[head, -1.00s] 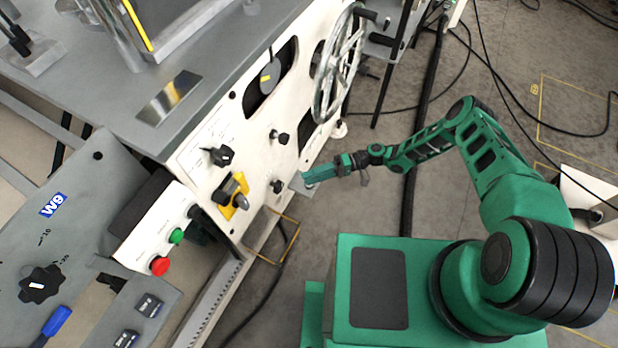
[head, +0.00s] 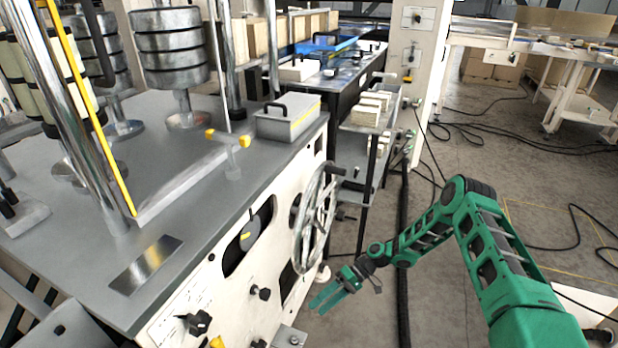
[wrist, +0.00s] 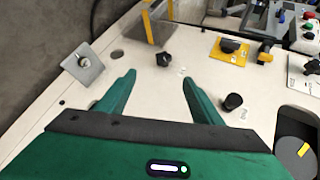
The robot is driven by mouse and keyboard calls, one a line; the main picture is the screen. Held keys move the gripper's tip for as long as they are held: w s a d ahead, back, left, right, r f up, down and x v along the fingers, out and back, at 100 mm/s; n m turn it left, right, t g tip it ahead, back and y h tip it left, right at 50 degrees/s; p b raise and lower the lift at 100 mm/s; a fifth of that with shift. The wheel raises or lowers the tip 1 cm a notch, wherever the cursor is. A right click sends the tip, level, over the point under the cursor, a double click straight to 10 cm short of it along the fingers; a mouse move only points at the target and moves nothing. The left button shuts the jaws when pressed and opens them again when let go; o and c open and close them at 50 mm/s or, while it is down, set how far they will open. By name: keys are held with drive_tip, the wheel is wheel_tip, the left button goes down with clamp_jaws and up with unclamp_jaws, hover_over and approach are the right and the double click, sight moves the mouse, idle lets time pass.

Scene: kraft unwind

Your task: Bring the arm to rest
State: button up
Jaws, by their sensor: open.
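My green gripper (head: 333,294) is at the end of my arm, to the right of the machine's white front panel (head: 215,285). In the wrist view my gripper (wrist: 158,88) shows two fingers spread apart with nothing between them. Beyond the fingers is the white panel with a black star-shaped knob (wrist: 164,59) and a round black knob (wrist: 233,101). The fingers appear apart from both knobs. My arm is bent, with its elbow raised on the right of the head view.
A spoked handwheel (head: 316,215) stands out from the panel close to my gripper. A black hose (head: 403,250) runs along the floor behind my forearm. A shelf cart (head: 365,125) stands farther back. Open concrete floor lies to the right, with cables.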

drive_tip(key=w+d+r+m+t+h, duration=0.25)
drive_tip(key=d+r+h, duration=0.25)
drive_tip(key=d+r, duration=1)
drive_tip(key=s+d+r+m+h, duration=0.1)
drive_tip(key=s+d+r+h, duration=0.15)
drive_tip(key=d+r, duration=0.5)
drive_tip(key=s+d+r+m+h, duration=0.1)
drive_tip(key=s+d+r+m, duration=0.2)
drive_tip(key=r, duration=0.7)
drive_tip(key=s+d+r+m+t, duration=0.1)
drive_tip(key=s+d+r+m, duration=0.1)
drive_tip(key=s+r, duration=0.3)
drive_tip(key=s+d+r+m+t+h, duration=0.1)
drive_tip(key=s+d+r, duration=0.4)
drive_tip(key=s, duration=0.8)
drive_tip(key=s+d+r+m+t+h, duration=0.1)
drive_tip(key=s+d+r+m, duration=0.2)
drive_tip(key=s, duration=0.7)
drive_tip(key=shift+d+r+t, duration=0.35)
drive_tip(key=shift+d+r, duration=0.1)
drive_tip(key=shift+r, duration=0.45)
drive_tip(key=shift+w+m, duration=0.1)
drive_tip(key=shift+m, duration=0.15)
drive_tip(key=shift+w+f+h, duration=0.25)
drive_tip(key=shift+w, duration=0.35)
